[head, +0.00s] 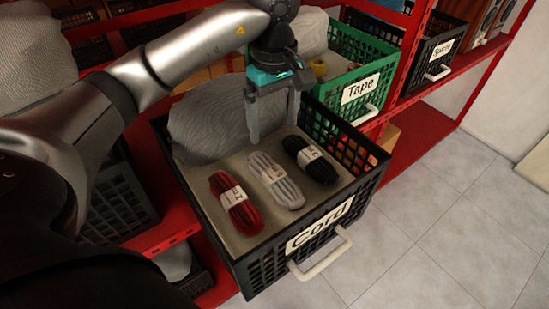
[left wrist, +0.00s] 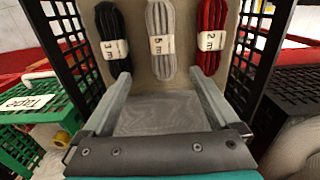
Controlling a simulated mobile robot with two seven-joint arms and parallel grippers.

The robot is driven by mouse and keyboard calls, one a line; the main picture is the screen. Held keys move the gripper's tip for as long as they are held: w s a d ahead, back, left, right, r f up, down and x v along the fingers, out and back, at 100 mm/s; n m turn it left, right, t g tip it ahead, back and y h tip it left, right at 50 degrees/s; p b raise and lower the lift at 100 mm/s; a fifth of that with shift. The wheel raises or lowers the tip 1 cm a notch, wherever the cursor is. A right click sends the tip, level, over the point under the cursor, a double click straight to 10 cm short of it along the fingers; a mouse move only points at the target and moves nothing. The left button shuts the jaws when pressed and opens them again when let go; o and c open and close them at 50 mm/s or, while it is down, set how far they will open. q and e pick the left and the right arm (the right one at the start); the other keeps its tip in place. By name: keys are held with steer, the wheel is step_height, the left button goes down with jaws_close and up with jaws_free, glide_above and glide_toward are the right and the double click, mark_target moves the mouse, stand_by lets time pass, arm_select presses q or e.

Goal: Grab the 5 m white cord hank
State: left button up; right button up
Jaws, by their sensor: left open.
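The white cord hank (head: 275,181) lies in the middle of the pulled-out black crate labelled Cord (head: 320,228). In the left wrist view the white hank (left wrist: 160,38) carries a band reading 5 m. A red hank (head: 236,203), banded 2 m, lies on its left in the head view, and a black hank (head: 310,160), banded 3 m, on its right. My left gripper (head: 272,138) is open, pointing down over the crate behind the white hank. In the left wrist view its fingers (left wrist: 162,84) are apart with nothing between them. My right gripper is not visible.
A grey mesh-like mound (head: 208,122) fills the crate's back left. A green Tape crate (head: 350,62) stands to the right, with a black Screws-like labelled crate (head: 436,50) beyond. Red shelf rails (head: 400,62) frame the crates. Tiled floor (head: 420,225) is clear at right.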

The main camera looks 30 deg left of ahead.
arm_select(q)
glide_above(274, 173)
step_height(274, 173, down, 4)
steer(key=shift+f, duration=0.2)
step_height(274, 173, down, 4)
steer(key=shift+w+f+p, duration=0.15)
steer(key=shift+p, duration=0.3)
steer(key=shift+f, duration=0.8)
step_height(274, 173, down, 3)
steer(key=shift+f+p, duration=0.2)
steer(key=shift+p, duration=0.45)
steer(key=shift+f, duration=0.6)
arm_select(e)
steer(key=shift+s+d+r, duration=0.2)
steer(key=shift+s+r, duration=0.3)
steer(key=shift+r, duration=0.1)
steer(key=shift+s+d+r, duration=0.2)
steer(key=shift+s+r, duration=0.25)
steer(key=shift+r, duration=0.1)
arm_select(q)
steer(key=shift+c, duration=0.3)
